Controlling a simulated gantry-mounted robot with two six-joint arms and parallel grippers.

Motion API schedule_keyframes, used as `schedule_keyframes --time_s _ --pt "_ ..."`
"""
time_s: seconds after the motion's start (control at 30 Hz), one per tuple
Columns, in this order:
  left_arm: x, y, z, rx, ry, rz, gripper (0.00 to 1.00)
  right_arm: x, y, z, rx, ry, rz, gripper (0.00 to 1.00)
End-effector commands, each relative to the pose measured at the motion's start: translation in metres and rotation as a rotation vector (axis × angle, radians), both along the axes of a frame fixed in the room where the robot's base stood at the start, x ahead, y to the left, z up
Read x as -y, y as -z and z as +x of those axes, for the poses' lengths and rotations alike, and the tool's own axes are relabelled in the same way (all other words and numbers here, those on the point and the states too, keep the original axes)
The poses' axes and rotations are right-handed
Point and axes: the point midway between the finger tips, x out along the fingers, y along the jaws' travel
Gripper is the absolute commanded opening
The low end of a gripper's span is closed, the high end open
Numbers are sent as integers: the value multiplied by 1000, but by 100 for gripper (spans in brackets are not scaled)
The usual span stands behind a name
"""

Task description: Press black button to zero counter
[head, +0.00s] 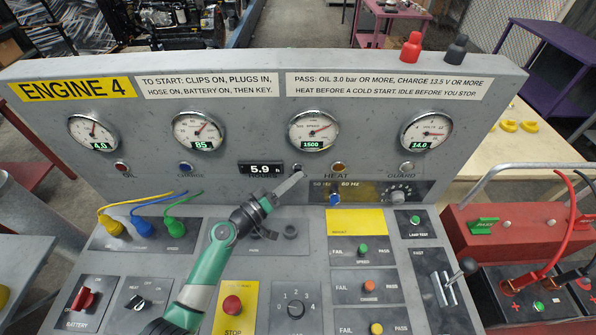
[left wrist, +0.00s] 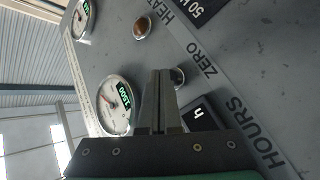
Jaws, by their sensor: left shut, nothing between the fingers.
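The hour counter (head: 261,169) on the grey panel reads 5.9 h. The small dark zero button (head: 297,167) is just to its right, mostly hidden by my fingertips in the head view. In the left wrist view the button (left wrist: 179,77) shows right beside the fingertips, near the word ZERO. My left gripper (head: 300,177) is shut and empty, its tips pointing at the panel by the button. It also shows in the left wrist view (left wrist: 159,75). I cannot tell whether the tips touch the button. My right gripper is not in view.
A speed gauge (head: 314,132) sits above the button and an orange heat lamp (head: 338,167) to its right. A blue-tipped toggle switch (head: 335,199) is below right. Yellow, blue and green plugs (head: 144,228) are at left. A red stop button (head: 232,305) lies below my arm.

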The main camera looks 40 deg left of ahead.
Motion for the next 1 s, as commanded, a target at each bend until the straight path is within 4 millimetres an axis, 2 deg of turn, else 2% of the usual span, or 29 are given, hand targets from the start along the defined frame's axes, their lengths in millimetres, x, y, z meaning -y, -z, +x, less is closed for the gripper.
schedule_keyframes --time_s 1.0 --pt "-6 -1 5 1 -2 1 0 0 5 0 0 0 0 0"
